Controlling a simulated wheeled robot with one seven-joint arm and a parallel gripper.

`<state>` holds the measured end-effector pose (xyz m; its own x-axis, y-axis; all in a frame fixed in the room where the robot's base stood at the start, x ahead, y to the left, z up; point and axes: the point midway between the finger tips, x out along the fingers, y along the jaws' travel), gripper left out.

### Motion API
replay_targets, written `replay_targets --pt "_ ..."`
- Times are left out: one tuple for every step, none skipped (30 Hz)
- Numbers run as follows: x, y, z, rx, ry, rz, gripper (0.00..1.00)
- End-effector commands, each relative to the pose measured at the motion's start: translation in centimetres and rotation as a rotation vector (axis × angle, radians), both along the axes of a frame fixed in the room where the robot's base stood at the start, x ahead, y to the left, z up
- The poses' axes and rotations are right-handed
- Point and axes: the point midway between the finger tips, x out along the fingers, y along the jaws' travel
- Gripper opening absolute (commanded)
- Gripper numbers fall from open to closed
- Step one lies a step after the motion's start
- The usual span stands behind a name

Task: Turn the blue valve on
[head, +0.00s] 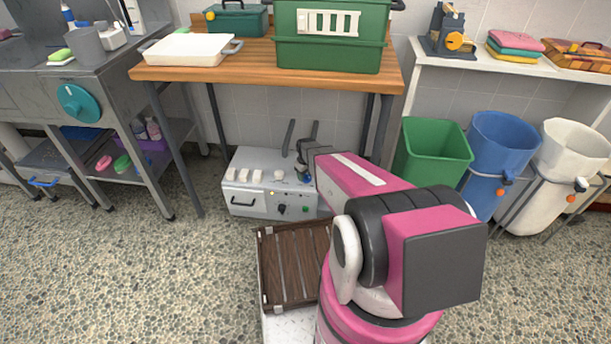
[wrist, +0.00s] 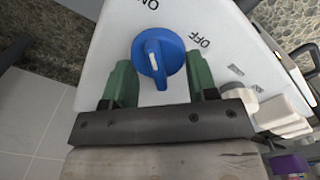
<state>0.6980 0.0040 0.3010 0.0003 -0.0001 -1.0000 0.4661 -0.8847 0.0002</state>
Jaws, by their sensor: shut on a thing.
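The blue valve (wrist: 158,58) is a round knob with a raised ridge and a white stripe on a white panel (wrist: 105,45). The panel has an ON label (wrist: 152,5) above the valve and an OFF label (wrist: 205,42) to its upper right. The stripe runs nearly up and down in the wrist view, with its upper end toward ON. My gripper (wrist: 158,82) has its green fingers on either side of the valve and is shut on it. In the head view, my gripper (head: 304,168) is at the right end of the grey-white box (head: 245,198), partly covering the valve.
The box stands on the floor under a wooden table (head: 260,52). A brown slatted crate (head: 290,265) lies in front of it, beside my arm. Green (head: 432,150), blue (head: 497,145) and white (head: 572,155) bins stand at the right. Pebbled floor is free at the left.

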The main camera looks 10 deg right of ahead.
Motion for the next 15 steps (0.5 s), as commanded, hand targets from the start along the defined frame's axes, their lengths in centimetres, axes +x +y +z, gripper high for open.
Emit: replay_targets --pt "0.03 0.01 -0.06 0.0 0.0 0.004 0.29" --pt "0.03 0.01 -0.06 0.0 0.0 0.005 0.29" --pt "0.03 0.01 -0.06 0.0 0.0 0.005 0.29" --pt "0.03 0.01 -0.06 0.0 0.0 0.005 0.29" --pt "0.04 0.0 -0.06 0.0 0.0 0.005 0.29" --pt "0.04 0.0 -0.06 0.0 0.0 0.005 0.29" --pt "0.04 0.0 -0.06 0.0 0.0 0.005 0.29" --pt "0.04 0.0 -0.06 0.0 0.0 0.004 0.29" --pt "0.04 0.0 -0.06 0.0 0.0 0.004 0.29" --pt "0.04 0.0 -0.06 0.0 0.0 0.004 0.29" --pt "0.04 0.0 -0.06 0.0 0.0 0.004 0.63" --pt "0.03 0.01 -0.06 0.0 0.0 0.004 0.76" --pt "0.03 0.01 -0.06 0.0 0.0 0.004 0.76" --pt "0.03 0.01 -0.05 0.0 0.0 0.003 0.76" --pt "0.03 0.01 -0.04 0.0 0.0 0.003 0.76"
